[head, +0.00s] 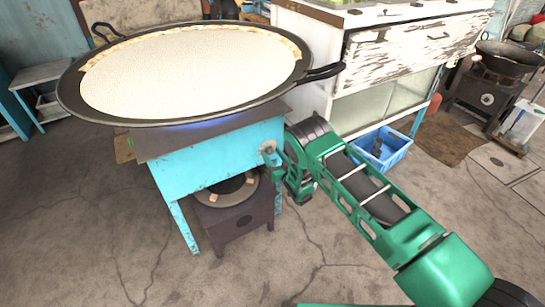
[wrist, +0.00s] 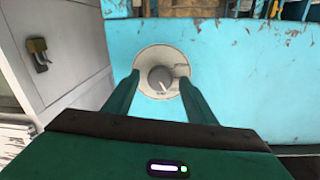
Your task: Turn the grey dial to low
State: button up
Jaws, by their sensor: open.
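The grey dial (wrist: 161,78) sits on the turquoise front panel (wrist: 222,95) of the stove. It has a round pale plate and a darker knob in the middle with a light mark; I cannot read any setting. My gripper (wrist: 159,76) is open, with one green finger on each side of the knob, overlapping the plate's edges in the wrist view. I cannot tell whether the fingers touch the knob. In the head view the dial (head: 267,147) is partly covered by my gripper (head: 274,153). A wide dark pan (head: 75,97) of white milk (head: 190,70) stands on the stove, with blue flame (head: 190,125) beneath.
A dark burner box (head: 232,222) stands under the stove. A worn white cabinet (head: 400,50) and a blue crate (head: 381,150) are to the right. A padlock (wrist: 37,52) hangs on the grey cabinet at the left of the wrist view. The front floor is clear.

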jog(key=c, duration=1)
jog(key=shift+n, duration=1.2)
jog(key=shift+c, duration=0.2)
jog(key=shift+f, duration=0.1)
jog(key=o, duration=1)
jog(key=shift+o, duration=0.2)
jog(key=shift+s, duration=0.1)
jog(key=v, duration=1)
jog(key=shift+s+d, duration=0.2)
jog(key=shift+f, duration=0.1)
